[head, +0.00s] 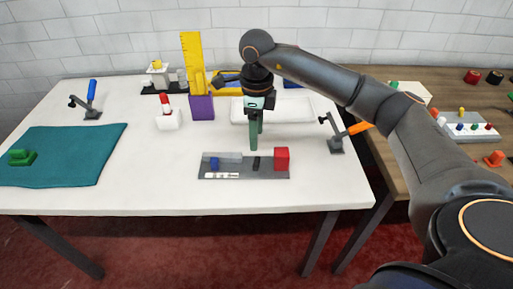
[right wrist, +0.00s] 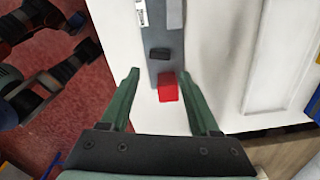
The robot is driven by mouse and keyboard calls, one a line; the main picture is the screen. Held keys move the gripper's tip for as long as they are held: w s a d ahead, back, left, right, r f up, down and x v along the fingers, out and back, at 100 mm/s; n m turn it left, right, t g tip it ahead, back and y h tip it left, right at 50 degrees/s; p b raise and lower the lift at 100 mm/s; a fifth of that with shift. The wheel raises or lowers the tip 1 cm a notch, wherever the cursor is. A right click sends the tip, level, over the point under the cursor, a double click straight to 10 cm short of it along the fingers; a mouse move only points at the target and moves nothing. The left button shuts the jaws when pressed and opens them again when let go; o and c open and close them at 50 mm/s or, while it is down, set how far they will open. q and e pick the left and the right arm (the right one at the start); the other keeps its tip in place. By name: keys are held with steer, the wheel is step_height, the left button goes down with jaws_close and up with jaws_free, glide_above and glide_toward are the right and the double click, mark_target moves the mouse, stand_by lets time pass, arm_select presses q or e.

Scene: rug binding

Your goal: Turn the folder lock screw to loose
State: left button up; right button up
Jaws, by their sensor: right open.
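A grey plate (head: 235,176) lies near the front middle of the white table. It carries a small black piece (head: 256,163), a red block (head: 282,158) at its right end, a blue block (head: 214,163), a light grey bar and a white label strip. I cannot tell for sure which part is the lock screw. My right gripper (head: 254,147) points down above the plate, near the black piece. In the right wrist view its green fingers (right wrist: 158,75) are open and empty, with the red block (right wrist: 168,88) between them in the picture and the black piece (right wrist: 160,53) beyond.
A clamp with an orange handle (head: 358,128) stands right of the plate. A white tray (head: 300,108), a purple block with a yellow ruler (head: 193,62) and a white holder (head: 168,120) stand behind. A teal cloth (head: 75,155) lies left. The table between cloth and plate is clear.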

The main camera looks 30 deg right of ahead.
step_height(320, 180, up, 4)
steer(key=shift+f, duration=0.1)
stand_by(0.6)
